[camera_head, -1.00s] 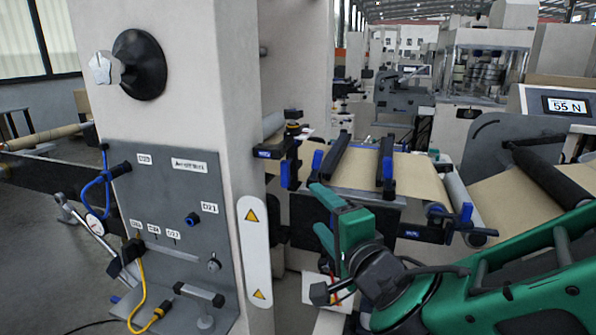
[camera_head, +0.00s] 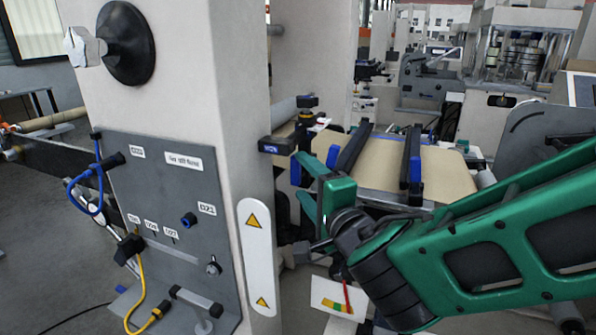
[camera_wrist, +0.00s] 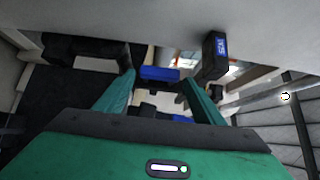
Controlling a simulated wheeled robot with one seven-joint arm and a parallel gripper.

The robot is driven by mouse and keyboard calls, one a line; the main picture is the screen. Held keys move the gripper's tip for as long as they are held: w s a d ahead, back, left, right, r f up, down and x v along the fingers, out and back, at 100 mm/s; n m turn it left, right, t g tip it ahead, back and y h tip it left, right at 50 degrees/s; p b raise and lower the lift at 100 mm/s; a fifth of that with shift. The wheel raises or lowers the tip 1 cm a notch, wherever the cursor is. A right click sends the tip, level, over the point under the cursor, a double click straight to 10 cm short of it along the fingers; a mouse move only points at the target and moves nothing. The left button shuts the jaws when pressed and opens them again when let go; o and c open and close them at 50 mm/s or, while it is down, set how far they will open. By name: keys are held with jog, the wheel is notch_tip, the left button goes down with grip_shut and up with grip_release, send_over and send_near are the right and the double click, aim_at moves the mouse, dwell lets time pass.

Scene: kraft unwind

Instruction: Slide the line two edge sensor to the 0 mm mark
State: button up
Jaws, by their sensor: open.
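My green gripper (camera_head: 301,184) is open beside the machine column, with its fingers pointing left. In the wrist view, the fingers of my gripper (camera_wrist: 158,88) stand on either side of a small blue block (camera_wrist: 160,74), which is near the fingertips. Contact cannot be told. This seems to be the blue block (camera_head: 296,172) by my fingertips in the head view. A black block with a blue label (camera_head: 277,146) sits just left of and above it; it also shows in the wrist view (camera_wrist: 215,56). The label, the scale and the 0 mm mark cannot be read.
Brown web (camera_head: 385,160) runs under two dark bars with blue ends, right of my gripper. The pale column (camera_head: 225,110) stands close on the left, with a grey hose panel (camera_head: 180,240).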

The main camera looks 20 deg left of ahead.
aim_at(300, 171)
jog(key=shift+x, duration=2.65)
jog(key=shift+c, duration=0.2)
jog(key=c, duration=1.2)
jog(key=shift+w+d, duration=0.15)
jog(key=shift+w, duration=0.4)
jog(key=o, duration=1.2)
jog(key=shift+o, duration=0.2)
jog(key=shift+s, duration=0.1)
jog(key=v, duration=1)
jog(key=shift+s+d, duration=0.15)
jog(key=shift+d, duration=0.05)
